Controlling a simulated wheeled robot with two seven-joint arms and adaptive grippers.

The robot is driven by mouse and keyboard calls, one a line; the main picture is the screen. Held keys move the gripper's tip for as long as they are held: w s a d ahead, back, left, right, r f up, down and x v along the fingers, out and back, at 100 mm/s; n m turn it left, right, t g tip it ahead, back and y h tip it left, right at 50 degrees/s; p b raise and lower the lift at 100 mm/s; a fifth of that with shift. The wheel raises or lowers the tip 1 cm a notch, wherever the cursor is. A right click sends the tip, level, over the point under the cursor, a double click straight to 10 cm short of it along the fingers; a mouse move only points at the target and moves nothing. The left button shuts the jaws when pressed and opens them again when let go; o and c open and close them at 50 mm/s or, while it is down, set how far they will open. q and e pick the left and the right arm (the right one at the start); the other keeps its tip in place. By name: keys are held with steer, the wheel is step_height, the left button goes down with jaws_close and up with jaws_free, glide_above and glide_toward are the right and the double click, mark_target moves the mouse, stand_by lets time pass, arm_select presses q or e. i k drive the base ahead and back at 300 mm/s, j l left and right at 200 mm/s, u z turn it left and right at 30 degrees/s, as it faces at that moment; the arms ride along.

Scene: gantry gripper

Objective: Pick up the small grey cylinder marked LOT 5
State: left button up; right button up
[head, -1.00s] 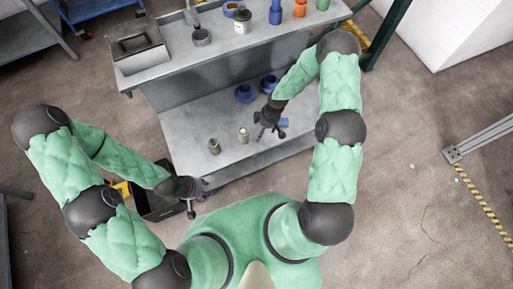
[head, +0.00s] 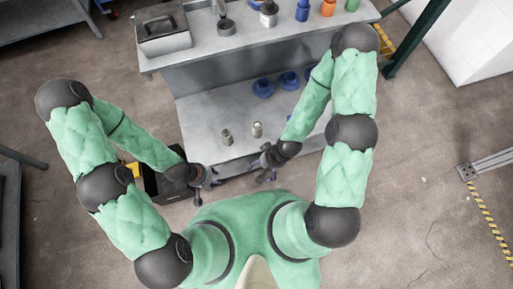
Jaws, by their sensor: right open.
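Two small grey cylinders stand upright on the lower shelf (head: 205,115) of the bench: a left one (head: 227,137) and a right one (head: 257,129) with a paler top. Any LOT marking is too small to read, so I cannot tell which is LOT 5. My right gripper (head: 266,174) is open and empty, on the near side of the right cylinder and apart from it, by the shelf's front edge. My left gripper (head: 209,179) is to the left and nearer to me than the left cylinder; its fingers are too small to judge.
Several blue round parts, one of them here (head: 263,88), lie farther back on the shelf. The upper bench top (head: 245,40) overhangs behind, with a grey bin (head: 163,35) and bottles. A black crate (head: 165,188) stands on the floor by my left forearm.

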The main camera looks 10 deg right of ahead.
mark_target(227, 135)
steer(key=j, duration=1.7)
steer(key=k, duration=0.05)
